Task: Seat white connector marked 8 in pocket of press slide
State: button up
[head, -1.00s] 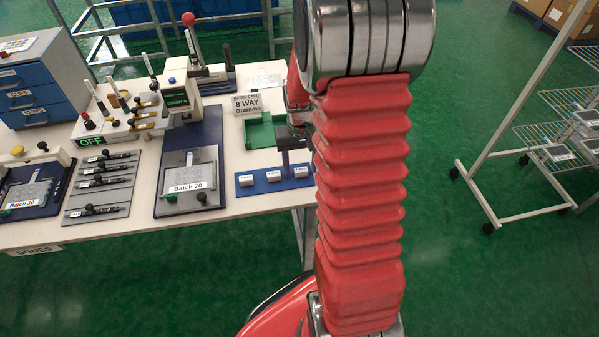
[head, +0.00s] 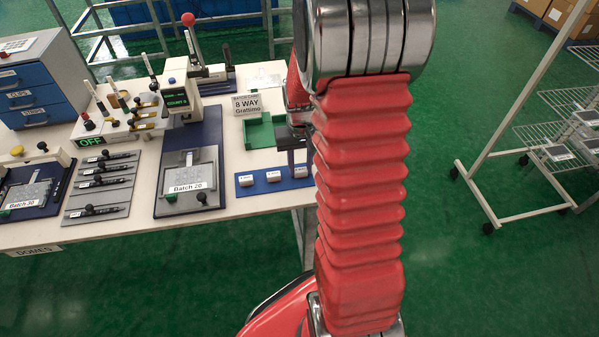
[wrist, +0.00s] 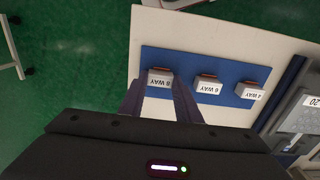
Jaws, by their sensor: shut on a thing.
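The white connector marked 8 WAY (wrist: 159,78) sits at one end of a row of three white connectors on a blue plate (wrist: 185,60). My gripper (wrist: 158,88) has its two dark fingers on either side of it and is shut on it. The connector appears still at the plate. In the head view my gripper (head: 296,163) is low over the right end of the blue plate (head: 258,188), and the held connector is mostly hidden there. I cannot tell for sure which fixture is the press slide; a lever press with a red knob (head: 188,19) stands at the back.
Two other white connectors (head: 246,180) (head: 273,175) stand close to the left. Behind are a green tray (head: 258,136) and an 8 WAY sign (head: 247,104). A Batch 20 fixture (head: 188,180) is further left. The table's front edge is near.

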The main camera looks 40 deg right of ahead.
aim_at(300, 169)
jog(key=shift+r, duration=0.15)
notch_tip(300, 169, up, 10)
jog(key=shift+f, duration=0.15)
dwell(0.4)
dwell(0.5)
jog(key=w+a+f+n, duration=0.1)
jog(key=w+a, duration=0.3)
jog(key=a, duration=0.3)
jog(key=w+a+f+n, duration=0.1)
jog(key=w+a+n, duration=0.1)
jog(key=w+a, duration=0.3)
jog(key=w+a+f+n, duration=0.1)
jog(key=w+a, duration=0.3)
jog(key=a, duration=0.5)
jog(key=shift+w+a+n, duration=0.15)
jog(key=shift+w+n, duration=0.15)
jog(key=shift+n, duration=0.3)
jog(key=shift+r, duration=0.1)
